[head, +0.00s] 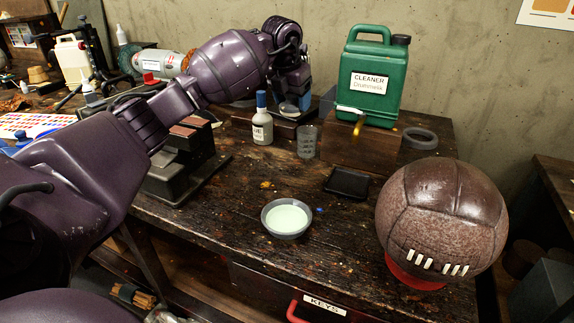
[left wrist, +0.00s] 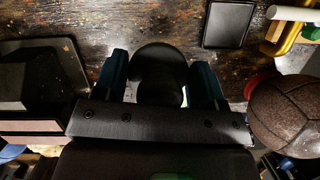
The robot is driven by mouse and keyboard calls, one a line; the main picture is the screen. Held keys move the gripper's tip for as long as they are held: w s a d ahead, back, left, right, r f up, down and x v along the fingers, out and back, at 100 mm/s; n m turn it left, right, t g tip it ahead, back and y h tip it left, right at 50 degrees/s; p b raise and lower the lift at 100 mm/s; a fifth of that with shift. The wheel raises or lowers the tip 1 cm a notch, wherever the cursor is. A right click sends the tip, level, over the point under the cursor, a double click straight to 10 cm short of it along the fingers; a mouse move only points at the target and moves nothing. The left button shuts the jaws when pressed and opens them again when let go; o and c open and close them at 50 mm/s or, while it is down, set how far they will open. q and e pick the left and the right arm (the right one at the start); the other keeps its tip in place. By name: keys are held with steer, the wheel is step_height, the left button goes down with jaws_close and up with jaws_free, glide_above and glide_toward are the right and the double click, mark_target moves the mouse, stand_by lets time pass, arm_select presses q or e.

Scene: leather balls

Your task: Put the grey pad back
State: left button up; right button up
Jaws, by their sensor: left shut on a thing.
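My left gripper (head: 290,98) reaches over the back of the bench in the head view, beside the glue bottle. It is shut on a dark rounded thing, which I take to be the grey pad (head: 289,108). In the left wrist view the pad (left wrist: 159,72) looks nearly black and sits between the two blue fingers of the left gripper (left wrist: 161,80). A shallow black square tray (head: 346,183) lies flat and empty on the bench; it also shows in the left wrist view (left wrist: 228,24). My right gripper is not in view.
A bowl of pale liquid (head: 286,218) stands near the front edge. A brown leather ball (head: 440,215) rests on a red ring (head: 415,279) at the right. A glue bottle (head: 262,125), a glass (head: 307,142) and a green cleaner can (head: 372,80) stand at the back.

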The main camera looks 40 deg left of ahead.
arm_select(q)
steer(key=b, duration=0.1)
glide_above(293, 169)
steer(key=s, duration=0.1)
step_height(293, 169, down, 11)
steer(key=shift+f, duration=0.85)
step_height(293, 169, down, 6)
steer(key=shift+r+b, duration=0.25)
steer(key=shift+b, duration=0.4)
steer(key=shift+f, duration=0.15)
steer(key=o, duration=0.9)
steer(key=shift+c, duration=0.2)
